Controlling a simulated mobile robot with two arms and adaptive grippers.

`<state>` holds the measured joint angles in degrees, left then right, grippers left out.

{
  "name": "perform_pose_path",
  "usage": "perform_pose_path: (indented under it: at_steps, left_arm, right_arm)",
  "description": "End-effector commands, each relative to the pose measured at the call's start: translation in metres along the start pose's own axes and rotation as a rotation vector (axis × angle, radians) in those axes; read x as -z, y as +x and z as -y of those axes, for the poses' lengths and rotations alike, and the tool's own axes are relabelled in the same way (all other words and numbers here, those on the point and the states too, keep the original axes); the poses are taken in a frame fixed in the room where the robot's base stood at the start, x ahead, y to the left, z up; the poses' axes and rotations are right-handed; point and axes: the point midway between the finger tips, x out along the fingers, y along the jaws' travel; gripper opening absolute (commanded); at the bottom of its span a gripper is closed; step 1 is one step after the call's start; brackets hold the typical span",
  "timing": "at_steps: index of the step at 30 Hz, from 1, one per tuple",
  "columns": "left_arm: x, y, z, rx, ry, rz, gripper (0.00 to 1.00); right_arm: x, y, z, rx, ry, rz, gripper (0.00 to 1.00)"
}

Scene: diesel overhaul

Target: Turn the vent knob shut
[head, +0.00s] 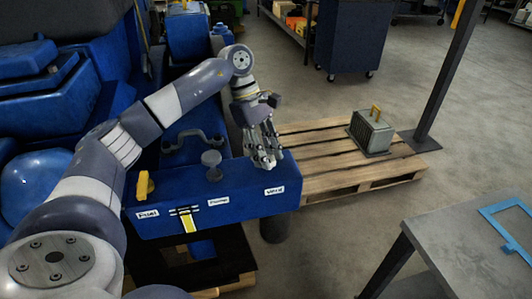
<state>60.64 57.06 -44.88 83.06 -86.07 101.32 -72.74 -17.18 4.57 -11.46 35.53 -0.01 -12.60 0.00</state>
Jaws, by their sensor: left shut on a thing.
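The blue block (230,200) carries white labels that read Fuel, what looks like Prime, and Vent. The Vent label (275,191) is at its right end. My left gripper (266,163) comes down from above just behind this label. Its fingers are closed together on the vent knob, which they hide almost wholly, so I cannot tell how far it is turned. My right gripper is not in view.
A yellow fuel handle (144,186) and a grey round-topped prime knob (211,160) stand on the same block. A wooden pallet (330,170) with a grey metal box (371,132) lies to the right. A grey table (470,245) stands at front right. Open floor lies between.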

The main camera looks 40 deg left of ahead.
Motion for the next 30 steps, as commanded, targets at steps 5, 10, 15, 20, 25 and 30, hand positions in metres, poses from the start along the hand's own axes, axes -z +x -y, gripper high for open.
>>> perform_pose_path:
  at_steps: [5,10,15,20,25,30]
  left_arm:
    - [0.0,0.0,0.0,0.0,0.004,0.0,0.06]
    - [0.0,0.0,0.0,0.0,0.003,0.0,0.34]
    - [0.0,0.0,0.0,0.0,0.002,0.0,0.5]
    - [0.0,0.0,0.0,0.0,0.002,0.0,0.5]
    - [0.0,-0.006,-0.001,-0.002,0.001,0.0,0.5]
    - [-0.001,-0.034,-0.001,-0.005,0.001,0.001,0.5]
  right_arm:
    - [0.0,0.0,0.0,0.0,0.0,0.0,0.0]
    - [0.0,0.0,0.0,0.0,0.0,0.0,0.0]
    - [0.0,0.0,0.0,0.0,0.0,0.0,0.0]
    - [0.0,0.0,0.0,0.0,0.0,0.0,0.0]
    - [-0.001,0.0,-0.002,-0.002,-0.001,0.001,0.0]
    - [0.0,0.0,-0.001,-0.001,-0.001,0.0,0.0]
